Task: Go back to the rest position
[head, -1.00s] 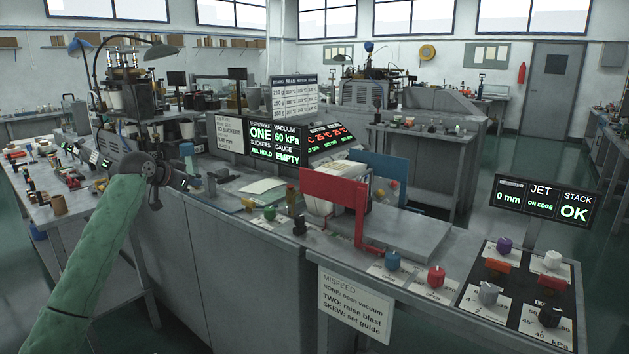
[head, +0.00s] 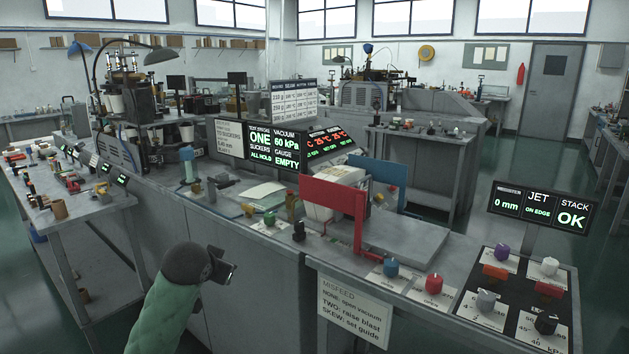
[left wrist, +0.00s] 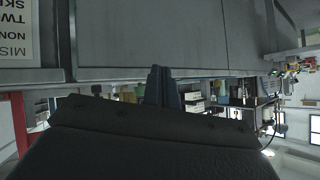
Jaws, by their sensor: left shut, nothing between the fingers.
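My left gripper (head: 226,272) is in the lower middle-left of the head view, at the end of my green-sleeved arm coming up from the bottom edge. It is in front of the grey machine bench (head: 262,262), below the level of the bench top, apart from the machine's parts. In the left wrist view the two fingers (left wrist: 163,84) are together with nothing between them, and the bench front fills the upper part of that picture. My right gripper is not in any view.
The machine bench carries a red guide plate (head: 335,208), a blue plate (head: 378,178), coloured knobs and lit displays (head: 273,144). A side table (head: 50,205) with tools stands at the left. A misfeed sign (head: 353,312) hangs on the bench front. Open floor shows at the right.

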